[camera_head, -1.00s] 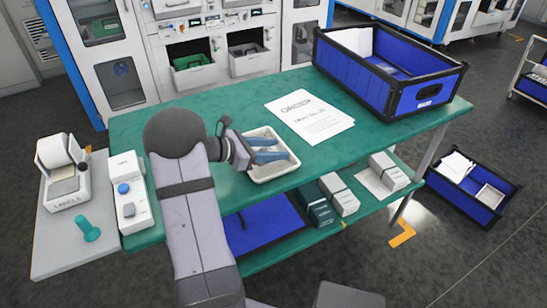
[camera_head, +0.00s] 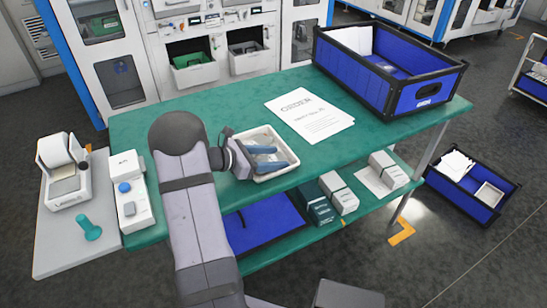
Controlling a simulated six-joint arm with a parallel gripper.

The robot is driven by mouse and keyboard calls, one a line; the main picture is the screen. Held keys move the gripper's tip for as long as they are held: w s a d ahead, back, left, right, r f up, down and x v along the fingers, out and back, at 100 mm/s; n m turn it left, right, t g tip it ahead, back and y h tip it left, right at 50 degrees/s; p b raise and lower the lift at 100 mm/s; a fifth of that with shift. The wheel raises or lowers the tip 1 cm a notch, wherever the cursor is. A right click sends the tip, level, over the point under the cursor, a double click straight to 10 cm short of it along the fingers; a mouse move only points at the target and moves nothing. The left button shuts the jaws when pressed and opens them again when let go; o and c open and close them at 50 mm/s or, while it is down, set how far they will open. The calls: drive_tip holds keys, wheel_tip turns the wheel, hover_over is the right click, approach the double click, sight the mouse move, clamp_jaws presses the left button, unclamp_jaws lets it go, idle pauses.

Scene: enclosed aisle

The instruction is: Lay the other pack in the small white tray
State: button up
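The small white tray (camera_head: 284,173) lies on the green bench top, left of a printed order sheet. My gripper (camera_head: 273,157) is over and partly inside the tray, coming from its left side. Its two blue fingers are apart, with a gap between them. Something pale shows around and between the fingers, but I cannot tell whether it is a pack or the tray's floor. No pack can be made out clearly in the tray; my gripper hides part of its inside.
The order sheet (camera_head: 309,115) lies on the bench. A big blue crate (camera_head: 345,75) stands at its back right. Small cartons (camera_head: 340,195) sit on the lower shelf. A label device (camera_head: 66,172) and a white button unit (camera_head: 131,195) are at left. Another blue crate (camera_head: 470,200) is on the floor.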

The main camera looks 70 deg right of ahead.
drive_tip(key=shift+r, duration=0.1)
drive_tip(key=b+v, duration=0.2)
drive_tip(key=v, duration=1)
idle(0.4)
drive_tip(key=w+a+t, duration=0.1)
drive_tip(key=a, duration=0.2)
drive_tip(key=w+a+f+m+y, duration=0.1)
drive_tip(key=a, duration=0.2)
drive_tip(key=w+a+t+b, duration=0.1)
drive_tip(key=a, duration=0.2)
drive_tip(key=shift+w+a+f+m+t+y, duration=0.25)
drive_tip(key=shift+w+a+m+t+y, duration=0.05)
drive_tip(key=shift+a+m, duration=0.1)
drive_tip(key=a+f+m+t+y+p, duration=0.1)
drive_tip(key=a+m+t+y, duration=0.1)
drive_tip(key=a, duration=0.9)
drive_tip(key=w+a+f+m+t+y+p, duration=0.1)
drive_tip(key=a+f+m+t+y, duration=0.1)
drive_tip(key=a, duration=0.9)
drive_tip(key=a+f+m+t+y+p, duration=0.1)
drive_tip(key=a+m+t+y, duration=0.2)
drive_tip(key=a, duration=0.9)
drive_tip(key=shift+w+f+y, duration=0.35)
drive_tip(key=shift+w+y, duration=0.05)
drive_tip(key=shift+y, duration=0.1)
drive_tip(key=shift+a, duration=0.1)
